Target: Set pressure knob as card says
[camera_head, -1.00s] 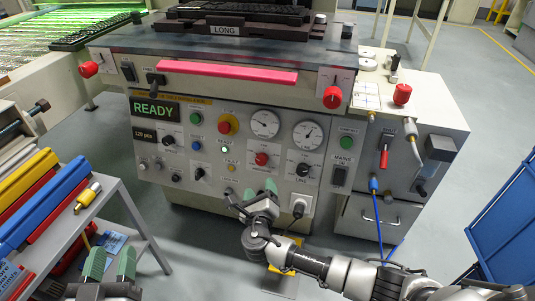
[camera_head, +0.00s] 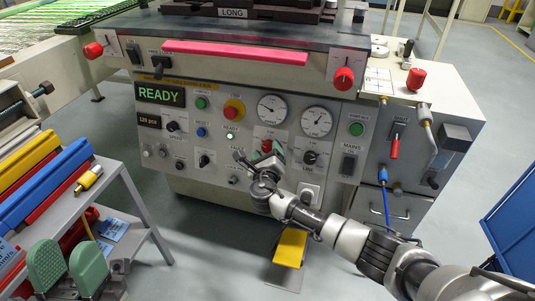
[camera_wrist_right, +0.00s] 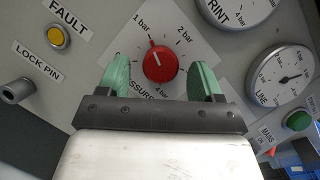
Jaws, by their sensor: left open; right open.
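The red pressure knob (camera_wrist_right: 160,62) sits on a white dial plate marked in bar. Its white pointer line points up and slightly left, near the 1 bar label. In the head view the knob (camera_head: 266,146) shows just above my right gripper (camera_head: 261,161). In the right wrist view the gripper (camera_wrist_right: 160,78) is open, with one green fingertip on each side of the knob's lower part; contact cannot be told. My left gripper (camera_head: 67,267) is open and empty at the lower left. I cannot make out a readable setting card.
A Line gauge (camera_wrist_right: 281,77) and a Fault light (camera_wrist_right: 55,38) flank the dial. A black line knob (camera_head: 309,158) is right of my right gripper. A grey cart (camera_head: 135,215) with coloured bars stands left.

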